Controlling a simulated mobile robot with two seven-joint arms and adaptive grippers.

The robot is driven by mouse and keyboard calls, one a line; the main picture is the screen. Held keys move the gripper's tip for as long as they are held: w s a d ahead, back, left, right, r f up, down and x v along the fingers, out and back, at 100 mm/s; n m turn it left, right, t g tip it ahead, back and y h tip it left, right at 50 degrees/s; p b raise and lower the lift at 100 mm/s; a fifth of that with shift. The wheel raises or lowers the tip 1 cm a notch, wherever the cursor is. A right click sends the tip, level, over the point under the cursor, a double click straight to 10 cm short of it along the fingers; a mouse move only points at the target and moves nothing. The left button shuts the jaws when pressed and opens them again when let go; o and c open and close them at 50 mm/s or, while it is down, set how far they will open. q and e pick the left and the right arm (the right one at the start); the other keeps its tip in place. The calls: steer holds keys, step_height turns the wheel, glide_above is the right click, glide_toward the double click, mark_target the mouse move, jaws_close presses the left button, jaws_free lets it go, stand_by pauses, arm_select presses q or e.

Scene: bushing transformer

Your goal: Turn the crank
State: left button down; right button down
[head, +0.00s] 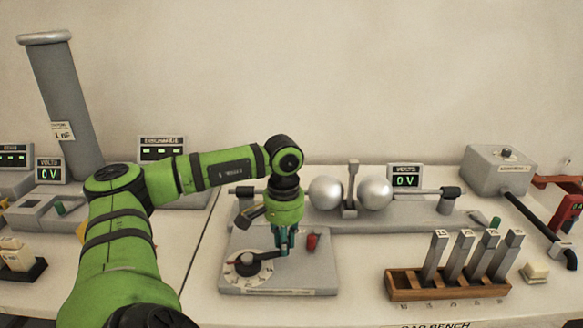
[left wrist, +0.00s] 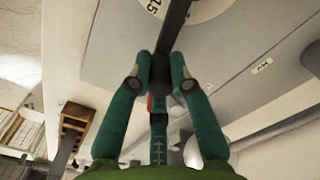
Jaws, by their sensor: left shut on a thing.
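The crank (head: 249,264) is a dark arm on a round white dial, on top of a grey box (head: 310,278) at the bench's middle. Its arm points right from the hub. My left gripper (head: 285,248) reaches down from above to the crank's outer end. The fingers and palm hide much of the crank's handle. My right gripper is in neither view.
A red knob (head: 312,241) stands just right of my gripper. Behind are two silver spheres (head: 326,193) and a display reading 0 V (head: 405,180). A wooden rack (head: 405,288) with several grey bars stands at right. A grey column (head: 65,100) stands back left.

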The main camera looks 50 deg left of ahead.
arm_select(q)
steer(key=shift+s+d+f, duration=0.2)
steer(key=shift+d+f, duration=0.05)
steer(key=shift+d, duration=0.1)
steer(key=shift+s+d+b, duration=0.35)
steer(key=shift+d+b, duration=0.2)
steer(key=shift+b, duration=0.25)
steer(key=shift+s+d+r+b, duration=0.1)
steer(key=shift+s+d+b, duration=0.7)
steer(key=shift+b, duration=0.15)
steer(key=shift+d, duration=0.1)
steer(key=shift+r, duration=0.1)
steer(key=c, duration=1.1)
jaws_free()
